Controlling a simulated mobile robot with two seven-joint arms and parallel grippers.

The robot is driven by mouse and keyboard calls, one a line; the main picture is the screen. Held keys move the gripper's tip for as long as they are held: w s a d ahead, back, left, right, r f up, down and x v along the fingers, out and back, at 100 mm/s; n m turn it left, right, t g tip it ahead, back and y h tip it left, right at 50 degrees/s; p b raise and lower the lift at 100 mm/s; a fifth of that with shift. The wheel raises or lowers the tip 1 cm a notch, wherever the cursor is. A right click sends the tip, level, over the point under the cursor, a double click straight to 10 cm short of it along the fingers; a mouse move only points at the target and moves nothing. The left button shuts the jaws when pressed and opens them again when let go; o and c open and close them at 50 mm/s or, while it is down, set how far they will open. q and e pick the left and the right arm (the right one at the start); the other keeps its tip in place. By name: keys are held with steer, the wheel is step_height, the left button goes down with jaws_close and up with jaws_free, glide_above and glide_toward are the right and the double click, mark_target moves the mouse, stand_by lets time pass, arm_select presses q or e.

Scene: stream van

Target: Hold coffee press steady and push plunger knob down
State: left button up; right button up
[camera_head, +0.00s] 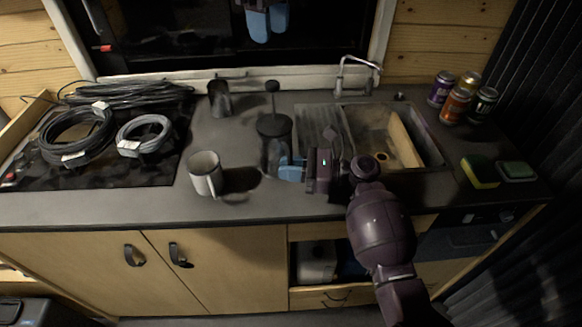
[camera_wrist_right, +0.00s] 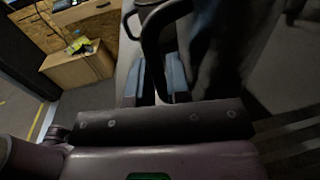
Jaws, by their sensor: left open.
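The coffee press (camera_head: 274,128) stands upright on the counter left of the sink, a dark vessel with its plunger knob (camera_head: 272,86) raised on a rod above the lid. My right gripper (camera_head: 290,168) is at the press's near right side. In the right wrist view its blue fingers (camera_wrist_right: 155,82) lie on both sides of the press's dark handle (camera_wrist_right: 152,30) and appear closed on it. My left gripper (camera_head: 267,22) is open and empty at the top of the head view, in front of the dark window, above and apart from the knob.
A pale mug (camera_head: 205,172) stands left of the press, and a dark cup (camera_head: 219,99) behind it. Coiled cables (camera_head: 78,134) lie at the left. The sink (camera_head: 385,140) with its faucet (camera_head: 355,68) is at the right, with several cans (camera_head: 455,104) and a sponge (camera_head: 480,172) beyond.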

mark_target(272, 82)
jaws_close()
arm_select(q)
steer(key=shift+f, duration=0.15)
steer(key=c, duration=0.3)
steer(key=shift+f+n, duration=0.4)
steer(key=shift+f, duration=0.15)
jaws_close()
steer(key=shift+f+n, duration=0.3)
steer(key=shift+f, duration=2.55)
steer(key=shift+f, duration=0.1)
